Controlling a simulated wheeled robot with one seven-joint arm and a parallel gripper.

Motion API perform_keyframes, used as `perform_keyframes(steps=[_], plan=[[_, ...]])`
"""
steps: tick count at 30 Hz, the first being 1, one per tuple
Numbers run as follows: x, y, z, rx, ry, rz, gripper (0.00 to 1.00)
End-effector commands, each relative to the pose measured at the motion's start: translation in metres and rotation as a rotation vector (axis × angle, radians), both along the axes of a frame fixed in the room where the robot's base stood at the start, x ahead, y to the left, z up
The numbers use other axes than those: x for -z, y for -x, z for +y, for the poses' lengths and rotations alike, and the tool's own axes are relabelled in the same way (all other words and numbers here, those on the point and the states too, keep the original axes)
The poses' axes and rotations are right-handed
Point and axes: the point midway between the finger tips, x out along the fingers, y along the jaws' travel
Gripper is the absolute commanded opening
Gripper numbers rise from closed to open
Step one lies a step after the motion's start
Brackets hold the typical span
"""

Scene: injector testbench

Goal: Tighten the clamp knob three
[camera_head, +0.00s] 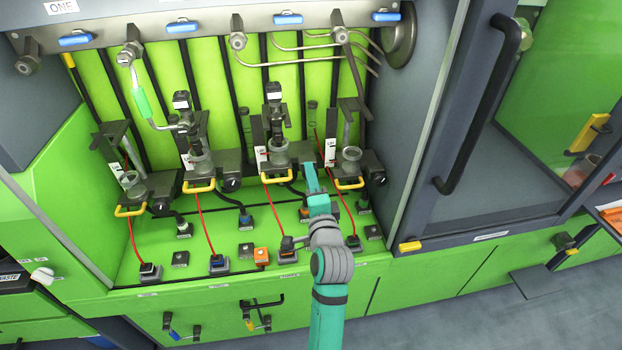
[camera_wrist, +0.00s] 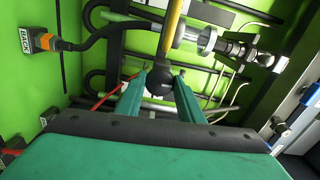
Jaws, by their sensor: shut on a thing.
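Clamp three (camera_head: 276,162) is the third station from the left on the green bench, with a yellow handle (camera_head: 276,180) and a dark injector (camera_head: 274,105) upright in it. My gripper (camera_head: 311,176) reaches in at the right side of this clamp and hides its knob in the head view. In the wrist view, the round black clamp knob three (camera_wrist: 158,79) sits between the two teal fingers of my gripper (camera_wrist: 160,88), below a yellow handle (camera_wrist: 174,35). The fingers are shut on the knob.
Clamp four (camera_head: 350,170) stands close to the right of my gripper. Clamp two (camera_head: 200,172) is to the left. Red cables and black hoses run over the bench. A black cable with an orange-ringed plug (camera_wrist: 45,41) shows in the wrist view.

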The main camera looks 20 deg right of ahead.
Motion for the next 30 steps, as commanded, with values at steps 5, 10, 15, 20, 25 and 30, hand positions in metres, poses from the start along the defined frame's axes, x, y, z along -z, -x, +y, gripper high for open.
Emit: perform_keyframes(steps=[5,10,15,20,25,30], plan=[[-0.0005,0.0005,-0.0004,0.001,-0.158,-0.026,0.12],[-0.001,0.0005,-0.0006,0.001,-0.292,-0.048,0.12],[-0.0014,0.0005,-0.0007,0.001,-0.397,-0.065,0.12],[-0.0017,0.0007,-0.0011,0.002,-0.464,-0.077,0.12],[-0.0019,0.0007,-0.0012,0.002,-0.504,-0.083,0.12],[-0.0022,0.0007,-0.0013,0.002,-0.518,-0.087,0.12]])
